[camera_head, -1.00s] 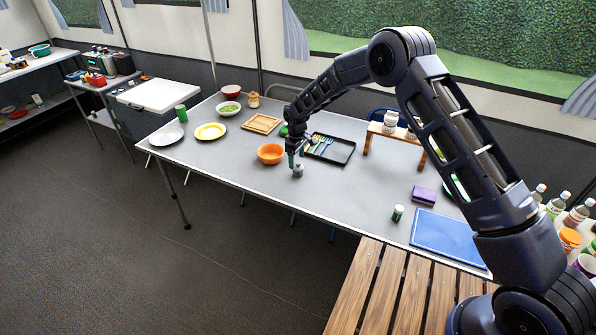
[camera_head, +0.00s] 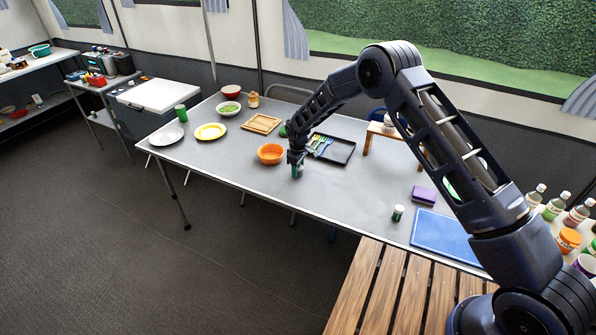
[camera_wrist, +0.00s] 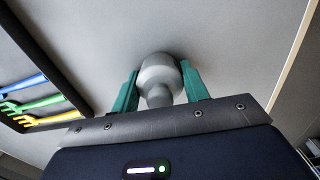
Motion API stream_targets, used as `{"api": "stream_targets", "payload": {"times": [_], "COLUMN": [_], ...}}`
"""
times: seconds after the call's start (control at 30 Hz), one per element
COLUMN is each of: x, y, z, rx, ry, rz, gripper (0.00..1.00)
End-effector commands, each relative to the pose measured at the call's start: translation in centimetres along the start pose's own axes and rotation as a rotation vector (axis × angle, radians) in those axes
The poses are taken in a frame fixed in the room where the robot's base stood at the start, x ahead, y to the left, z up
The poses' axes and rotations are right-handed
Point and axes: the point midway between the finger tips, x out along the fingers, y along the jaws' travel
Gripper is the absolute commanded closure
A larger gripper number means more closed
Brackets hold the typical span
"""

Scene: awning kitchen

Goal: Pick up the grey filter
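The grey filter (camera_wrist: 160,80) is a rounded grey piece with a narrower knob towards the camera. It stands on the grey table (camera_head: 250,185) and sits between the two green fingers of my gripper (camera_wrist: 160,88) in the wrist view. One finger is on each side, very close to it. I cannot tell whether they touch it. In the head view my gripper (camera_head: 297,172) is low over the table, right of the orange bowl, and hides most of the filter.
The orange bowl (camera_head: 271,154) is just left of my gripper. A black tray with colored cutlery (camera_head: 332,148) lies behind and to the right. A small wooden stand (camera_head: 385,138) is further right. The table's front edge is near, and the tabletop in front is clear.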

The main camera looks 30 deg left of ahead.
Motion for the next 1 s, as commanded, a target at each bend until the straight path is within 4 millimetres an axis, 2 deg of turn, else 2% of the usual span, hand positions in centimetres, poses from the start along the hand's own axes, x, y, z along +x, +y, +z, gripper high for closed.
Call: {"api": "stream_targets", "payload": {"times": [0.03, 0.1, 0.4, 0.57, 0.77, 1.0], "x": [0.0, 0.0, -0.1, -1.1, -4.8, -11.1], "y": [0.0, 0.0, 0.0, 0.1, 0.1, 0.1], "z": [0.0, 0.0, 0.0, -0.1, -0.1, -0.1], "rx": [0.000, 0.000, 0.000, 0.000, 0.001, 0.000], "ry": [0.000, 0.000, 0.000, 0.002, 0.003, 0.004], "rz": [0.000, 0.000, 0.000, 0.001, 0.002, 0.001], "gripper": [0.69, 0.80, 0.80, 0.80, 0.80, 0.80]}}
